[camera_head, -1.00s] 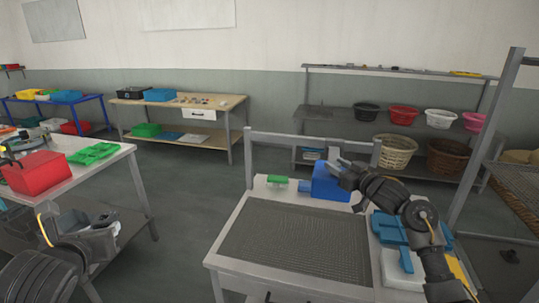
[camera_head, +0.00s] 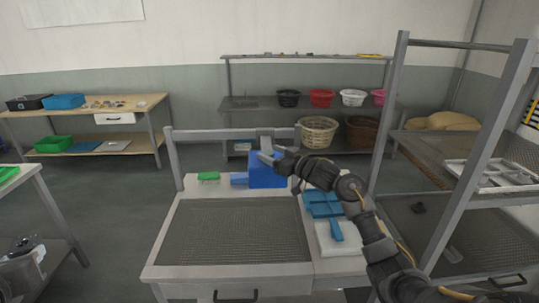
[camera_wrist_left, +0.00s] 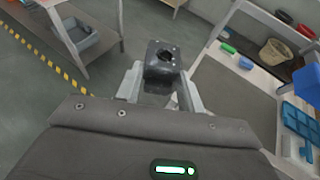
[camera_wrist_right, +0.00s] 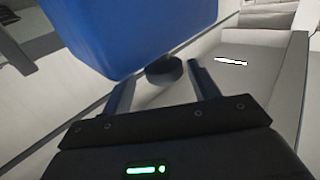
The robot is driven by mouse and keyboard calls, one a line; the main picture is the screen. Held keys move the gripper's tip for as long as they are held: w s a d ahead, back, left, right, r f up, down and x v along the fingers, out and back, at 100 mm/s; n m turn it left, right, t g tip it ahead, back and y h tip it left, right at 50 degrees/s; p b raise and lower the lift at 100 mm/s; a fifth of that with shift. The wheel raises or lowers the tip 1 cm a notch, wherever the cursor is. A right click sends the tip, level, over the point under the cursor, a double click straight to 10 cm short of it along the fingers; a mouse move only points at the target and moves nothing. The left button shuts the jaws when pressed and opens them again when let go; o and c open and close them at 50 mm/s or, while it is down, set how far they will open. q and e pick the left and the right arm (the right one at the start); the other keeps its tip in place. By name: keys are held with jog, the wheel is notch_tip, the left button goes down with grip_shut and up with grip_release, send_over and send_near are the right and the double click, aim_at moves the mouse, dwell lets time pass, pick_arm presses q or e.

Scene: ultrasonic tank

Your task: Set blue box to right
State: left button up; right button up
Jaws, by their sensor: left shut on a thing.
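The blue box (camera_head: 266,171) stands at the back of the light worktable (camera_head: 172,254), by its rear frame. It fills the upper part of the right wrist view (camera_wrist_right: 130,30). My right gripper (camera_head: 268,150) is at the box's upper right side; its fingers are apart in the right wrist view (camera_wrist_right: 163,85), with a dark round part between or behind them. I cannot tell whether they touch the box.
A green brush (camera_head: 208,176) lies left of the box. A blue tray (camera_head: 322,203) and a white board (camera_head: 340,240) lie to its right. A grey mesh (camera_head: 235,230) covers the table's middle. A metal rack (camera_head: 480,170) stands at the right.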

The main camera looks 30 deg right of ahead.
pick_arm(q)
jog(key=shift+a, duration=0.1)
pick_arm(e)
jog(key=shift+s, duration=0.1)
pick_arm(q)
jog(key=shift+f, duration=0.2)
pick_arm(e)
jog(key=shift+s, duration=0.35)
pick_arm(q)
notch_tip(320, 180, down, 3)
jog(key=b, duration=0.3)
jog(key=shift+s+r, duration=0.1)
jog(key=shift+r, duration=0.05)
pick_arm(e)
jog(key=v, duration=1.1)
jog(key=shift+d, duration=0.15)
